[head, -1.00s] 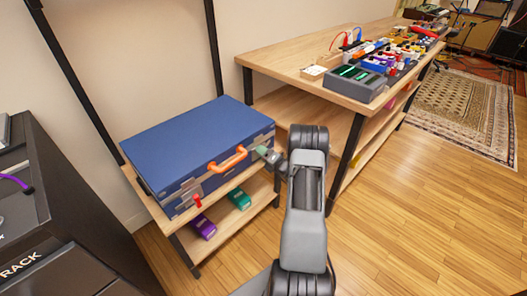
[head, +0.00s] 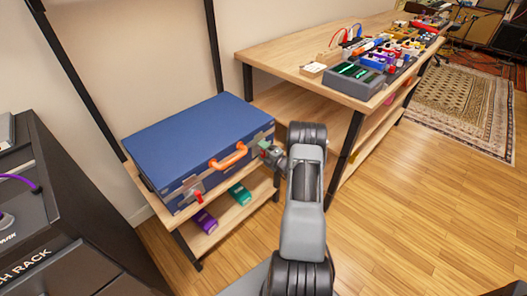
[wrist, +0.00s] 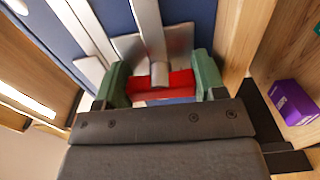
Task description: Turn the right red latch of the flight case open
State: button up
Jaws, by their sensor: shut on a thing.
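The blue flight case (head: 200,135) lies closed on a wooden shelf, with an orange handle (head: 234,156) on its front. The left red latch (head: 197,195) shows near its front left corner. My gripper (head: 266,150) is at the right end of the case front and hides the right latch in the head view. In the wrist view, the right red latch (wrist: 180,82) sits between the green fingertips of my gripper (wrist: 160,84), which is shut on it. The latch lies crosswise to the metal strip, against its metal plate.
Purple (head: 204,221) and teal (head: 239,194) boxes sit on the lower shelf. A wooden table (head: 330,85) with pedals and small gear stands behind to the right. A dark rack (head: 70,205) stands at left. Wooden floor (head: 400,220) is open at right.

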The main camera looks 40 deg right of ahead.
jog(key=o, duration=0.9)
jog(key=shift+s+f, duration=0.1)
jog(key=shift+s, duration=0.05)
